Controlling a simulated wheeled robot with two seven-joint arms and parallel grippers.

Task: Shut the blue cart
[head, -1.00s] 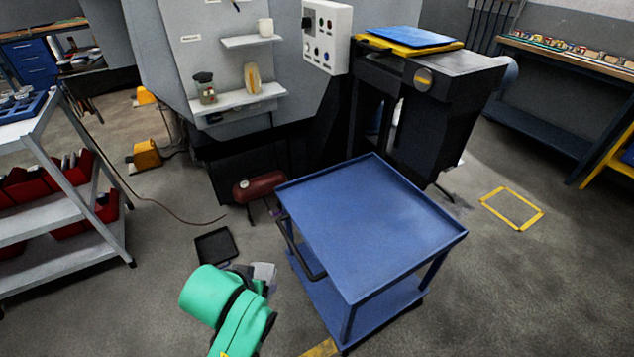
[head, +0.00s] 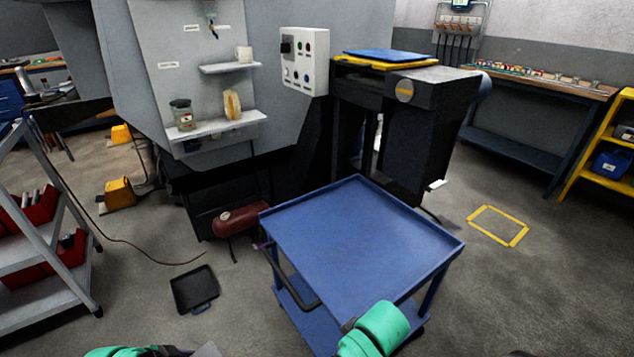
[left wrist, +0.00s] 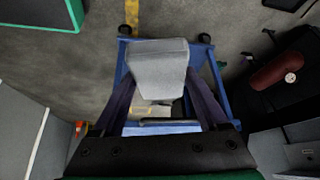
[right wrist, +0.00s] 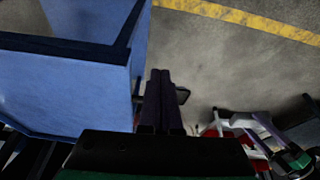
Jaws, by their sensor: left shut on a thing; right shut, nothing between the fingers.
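The blue cart (head: 360,240) stands mid-floor in the head view, with a flat rimmed top, a lower shelf and a black handle on its left side. No door or drawer shows on it. My left gripper (left wrist: 160,78) is shut on a light grey block (left wrist: 157,62). Blue cart framing (left wrist: 222,85) and casters show behind the block. In the head view the left arm is barely visible at the bottom edge. My right gripper (right wrist: 160,80) is shut and empty, beside the cart's blue side (right wrist: 70,95). Its fingers are hidden in the head view.
A black tray (head: 195,289) and a dark red tank (head: 240,219) are on the floor left of the cart. A grey machine (head: 130,60) stands behind. A shelf rack (head: 75,235) with red bins is at left. Floor is clear to the right, around a yellow marking (head: 498,226).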

